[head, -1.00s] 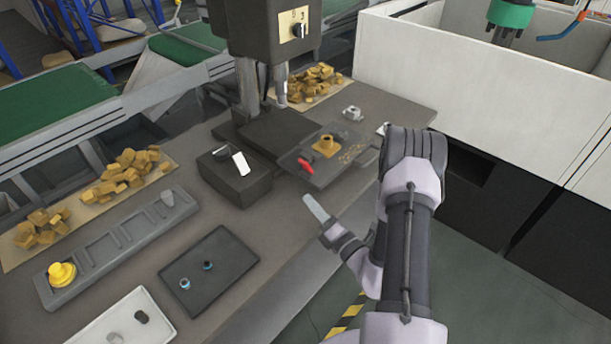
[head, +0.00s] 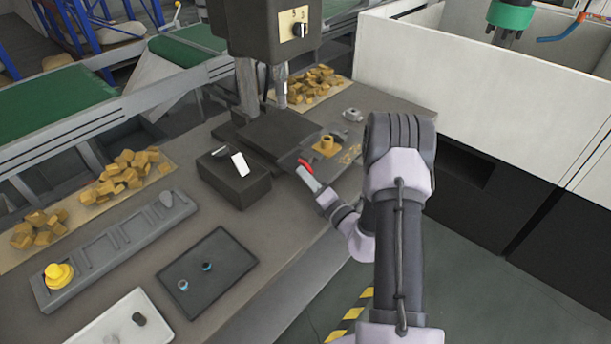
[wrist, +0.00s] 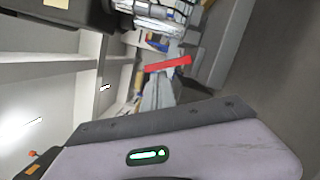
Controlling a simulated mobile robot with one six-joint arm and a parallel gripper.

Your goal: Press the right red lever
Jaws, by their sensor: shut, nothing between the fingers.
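The red lever (head: 305,166) sits at the front left of the dark drill-press vise plate, beside a yellow-brown block (head: 327,146). It also shows as a red bar (wrist: 168,63) in the wrist view. I see only one red lever. My gripper (head: 308,178) is shut and empty, its pale tip right at the lever in the head view. I cannot tell whether it touches the lever. My arm hides part of the plate's right side.
The drill press (head: 262,30) stands behind the plate. A black box with a white switch (head: 234,182) is left of my gripper. A dark tray (head: 208,272) and a grey slotted rack (head: 118,238) lie further left. A white partition (head: 480,90) is at the right.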

